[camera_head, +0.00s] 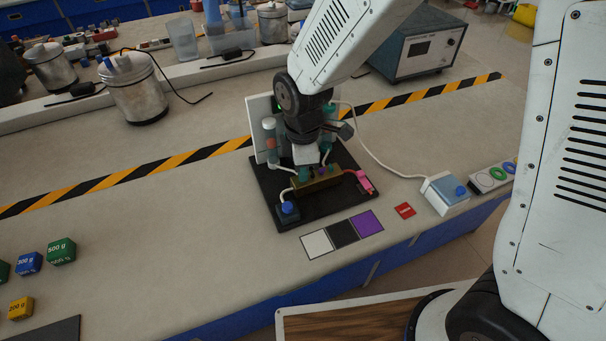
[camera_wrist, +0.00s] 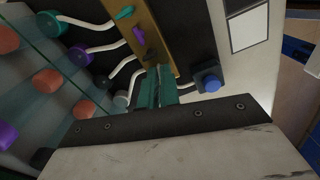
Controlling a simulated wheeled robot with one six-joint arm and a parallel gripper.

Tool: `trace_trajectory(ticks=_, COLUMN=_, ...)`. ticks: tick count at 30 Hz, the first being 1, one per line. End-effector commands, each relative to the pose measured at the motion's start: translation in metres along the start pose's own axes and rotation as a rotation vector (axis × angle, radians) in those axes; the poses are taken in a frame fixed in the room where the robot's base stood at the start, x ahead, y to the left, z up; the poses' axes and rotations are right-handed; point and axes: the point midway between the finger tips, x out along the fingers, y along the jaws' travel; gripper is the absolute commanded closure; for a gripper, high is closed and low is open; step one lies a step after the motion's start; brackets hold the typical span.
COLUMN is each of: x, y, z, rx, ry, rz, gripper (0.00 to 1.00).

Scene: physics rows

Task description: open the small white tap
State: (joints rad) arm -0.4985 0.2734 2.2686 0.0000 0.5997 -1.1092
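My gripper (camera_head: 308,171) points down over a brass-coloured manifold (camera_head: 318,185) on a black board (camera_head: 265,190). In the wrist view two teal fingers (camera_wrist: 157,84) stand close together at the near end of the manifold (camera_wrist: 146,34). A thin pale strip, perhaps the white tap, shows between their tips; I cannot tell whether they grip it. The white tap is not clearly visible in the head view.
A blue-knobbed box (camera_head: 288,210) stands at the board's front corner. White, black and purple squares (camera_head: 343,233) lie in front. A cabled white-blue box (camera_head: 445,193) stands to the right.

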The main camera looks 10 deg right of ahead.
Motion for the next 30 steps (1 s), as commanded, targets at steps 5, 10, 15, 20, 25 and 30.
trace_trajectory(ticks=5, x=0.0, y=0.0, z=0.0, rx=-0.218, ry=0.0, rz=0.0, gripper=0.89)
trace_trajectory(ticks=10, x=0.0, y=0.0, z=0.0, rx=-0.212, ry=0.0, rz=0.0, gripper=0.88)
trace_trajectory(ticks=15, x=-0.003, y=0.0, z=0.0, rx=-0.21, ry=0.0, rz=0.001, gripper=0.88)
trace_trajectory(ticks=20, x=-0.015, y=0.001, z=0.0, rx=-0.21, ry=0.001, rz=0.002, gripper=0.88)
trace_trajectory(ticks=25, x=-0.028, y=0.0, z=0.0, rx=-0.209, ry=0.001, rz=0.001, gripper=0.88)
trace_trajectory(ticks=30, x=-0.042, y=0.0, z=0.0, rx=-0.209, ry=0.001, rz=0.002, gripper=0.88)
